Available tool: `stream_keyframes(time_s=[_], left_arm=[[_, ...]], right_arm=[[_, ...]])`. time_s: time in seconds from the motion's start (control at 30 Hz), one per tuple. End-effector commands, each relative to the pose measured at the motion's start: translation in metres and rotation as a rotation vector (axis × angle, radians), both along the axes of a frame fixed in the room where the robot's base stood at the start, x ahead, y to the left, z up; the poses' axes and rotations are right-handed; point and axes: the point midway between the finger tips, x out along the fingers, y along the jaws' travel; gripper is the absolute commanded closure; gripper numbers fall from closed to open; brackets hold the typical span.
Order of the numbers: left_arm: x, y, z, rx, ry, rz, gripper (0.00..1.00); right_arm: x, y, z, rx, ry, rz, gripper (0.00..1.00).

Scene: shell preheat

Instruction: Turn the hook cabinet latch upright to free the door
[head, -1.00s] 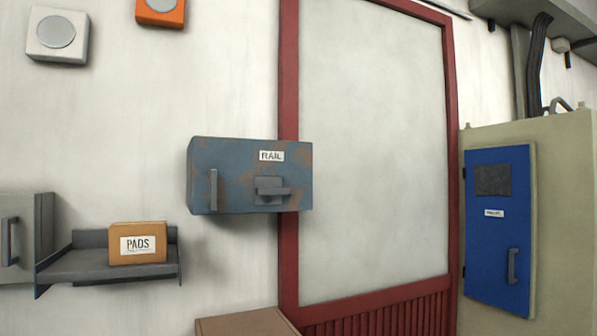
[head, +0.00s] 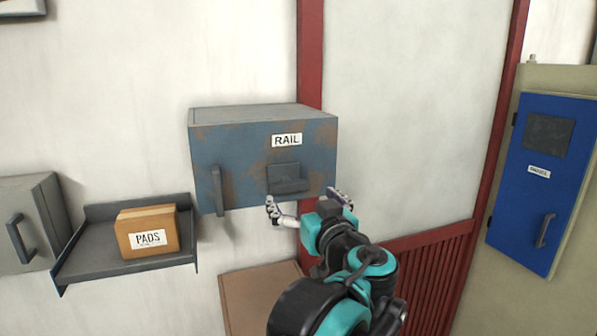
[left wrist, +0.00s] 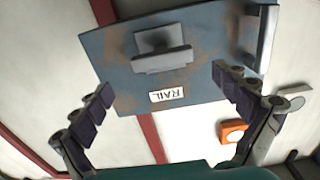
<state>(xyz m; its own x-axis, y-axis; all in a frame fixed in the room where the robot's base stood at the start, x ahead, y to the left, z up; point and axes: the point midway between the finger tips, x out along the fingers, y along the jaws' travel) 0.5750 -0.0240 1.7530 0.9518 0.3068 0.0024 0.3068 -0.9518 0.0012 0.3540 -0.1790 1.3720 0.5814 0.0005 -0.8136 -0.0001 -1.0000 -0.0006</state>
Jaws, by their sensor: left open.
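A blue-grey, rust-marked wall cabinet labelled RAIL (head: 240,150) hangs in the middle of the head view. Its latch (head: 286,184) is a grey bar lying level across a square plate, below the label. The latch also shows in the left wrist view (left wrist: 162,60), where the cabinet appears upside down. A vertical bar handle (head: 217,190) is at the left of the door, which looks closed. My left gripper (head: 306,203) is open and empty, just below and in front of the latch, its fingers spread to either side. It appears apart from the latch. My right gripper is not in view.
A grey shelf (head: 80,262) with an orange PADS box (head: 160,222) is at left, beside a grey cabinet (head: 35,200). A brown box top (head: 245,300) is below. A blue door (head: 545,190) is at far right. The wall between is clear.

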Motion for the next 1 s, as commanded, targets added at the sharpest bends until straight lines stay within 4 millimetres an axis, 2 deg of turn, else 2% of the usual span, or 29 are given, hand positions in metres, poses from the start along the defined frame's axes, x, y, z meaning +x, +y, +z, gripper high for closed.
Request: stream_keyframes(time_s=[0.2,0.4,0.77,0.8,0.97,1.0], left_arm=[[0.034,0.013,0.0,0.001,0.001,0.005,0.02],[0.059,0.021,-0.001,0.001,0.003,0.004,0.02],[0.067,0.024,-0.002,0.001,0.003,0.002,0.02],[0.067,0.023,-0.002,0.001,0.003,0.002,0.07],[0.067,0.023,-0.002,0.001,0.003,0.002,0.49],[0.067,0.023,-0.002,0.001,0.003,0.002,0.52]], right_arm=[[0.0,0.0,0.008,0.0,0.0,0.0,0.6],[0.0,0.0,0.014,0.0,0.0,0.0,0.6],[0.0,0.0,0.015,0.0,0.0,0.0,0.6],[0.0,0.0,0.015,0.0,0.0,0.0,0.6],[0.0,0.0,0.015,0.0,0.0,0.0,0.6],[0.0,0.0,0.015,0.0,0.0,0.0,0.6]])
